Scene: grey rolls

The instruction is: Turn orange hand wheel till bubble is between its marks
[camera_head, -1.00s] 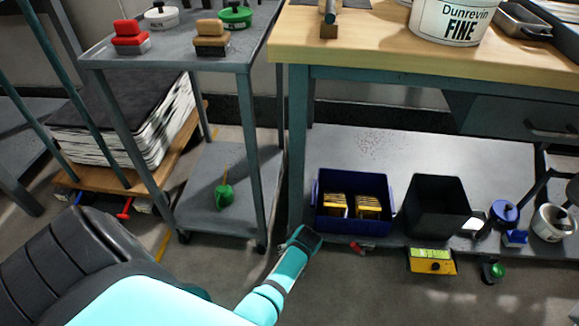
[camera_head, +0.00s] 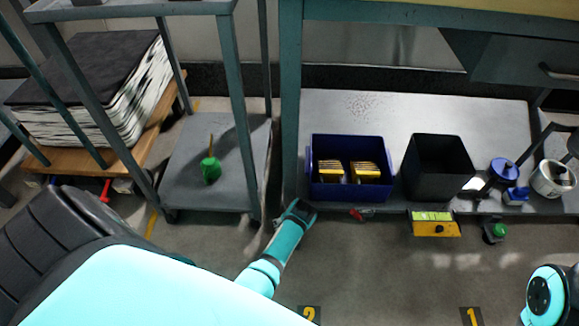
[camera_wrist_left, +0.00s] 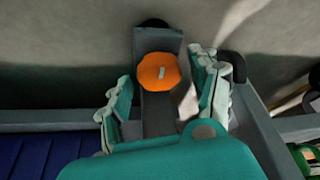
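The orange hand wheel (camera_wrist_left: 158,72) shows in the left wrist view, on a dark grey bracket. In the head view I cannot make it out. My left gripper (camera_wrist_left: 160,88) is open, its fingers apart on either side of the bracket, with the wheel ahead between them. I cannot tell whether they touch it. In the head view my left gripper (camera_head: 298,212) is low by the bench leg. A yellow level (camera_head: 434,224) with a bright green vial sits at the lower shelf's front edge. Its bubble and marks are too small to read. My right gripper is not in view.
A blue bin (camera_head: 325,190) with yellow-edged items and a black bin (camera_head: 438,180) stand on the lower shelf. A grey trolley (camera_head: 190,185) with a green can (camera_head: 210,171) is left of the gripper. The floor in front is mostly clear, with number plates (camera_head: 309,313).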

